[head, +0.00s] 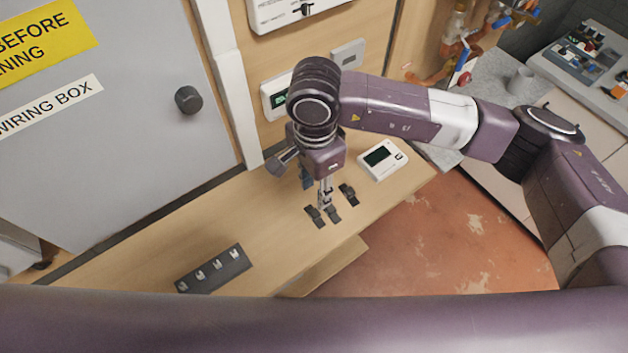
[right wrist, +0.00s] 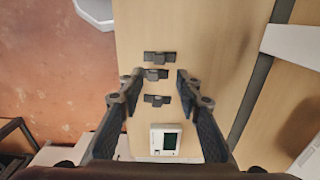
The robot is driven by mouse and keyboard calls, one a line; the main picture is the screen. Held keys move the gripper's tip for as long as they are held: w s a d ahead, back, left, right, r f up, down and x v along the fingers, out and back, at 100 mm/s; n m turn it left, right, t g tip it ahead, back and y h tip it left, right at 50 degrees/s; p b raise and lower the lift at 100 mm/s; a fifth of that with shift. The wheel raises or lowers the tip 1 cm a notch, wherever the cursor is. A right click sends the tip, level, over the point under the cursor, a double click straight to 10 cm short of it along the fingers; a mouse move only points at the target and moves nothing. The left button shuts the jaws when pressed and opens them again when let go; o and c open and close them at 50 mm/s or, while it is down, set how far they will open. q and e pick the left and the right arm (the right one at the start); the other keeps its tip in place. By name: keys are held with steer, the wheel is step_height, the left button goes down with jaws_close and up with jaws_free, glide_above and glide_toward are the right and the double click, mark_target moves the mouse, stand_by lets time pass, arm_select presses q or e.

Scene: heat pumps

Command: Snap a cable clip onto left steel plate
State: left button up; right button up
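Three black cable clips lie on the wooden bench: one at the left (head: 314,216), one in the middle (head: 333,213), and one farther back (head: 348,194). In the right wrist view they form a column, with the middle clip (right wrist: 155,74) between the fingertips. My right gripper (head: 325,199) points down over the clips, open and empty. In the right wrist view its fingers (right wrist: 158,80) stand apart on both sides of the clips. A dark bar (head: 228,271) with several small silver pieces, possibly the steel plates, lies at the bench's left. My left gripper is out of view.
A white device with a screen (head: 383,159) stands on the bench just behind the clips. A wall panel and grey door (head: 130,120) border the bench at the back. The bench (head: 270,225) is bare between bar and clips.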

steer(key=shift+s+f, duration=0.15)
steer(key=shift+f, duration=0.3)
steer(key=b, duration=0.2)
glide_above(315, 213)
step_height(315, 213, down, 5)
steer(key=shift+r, duration=0.15)
step_height(315, 213, down, 2)
steer(key=b, duration=0.3)
steer(key=shift+f+b, duration=0.55)
steer(key=shift+b, duration=0.15)
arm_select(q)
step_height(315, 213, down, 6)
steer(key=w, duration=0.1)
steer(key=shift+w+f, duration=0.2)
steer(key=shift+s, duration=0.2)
arm_select(e)
steer(key=shift+r, duration=0.1)
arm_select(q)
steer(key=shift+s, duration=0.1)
arm_select(e)
jaws_close()
arm_select(q)
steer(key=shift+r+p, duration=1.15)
steer(key=shift+p, duration=0.05)
arm_select(e)
steer(key=shift+r, duration=3)
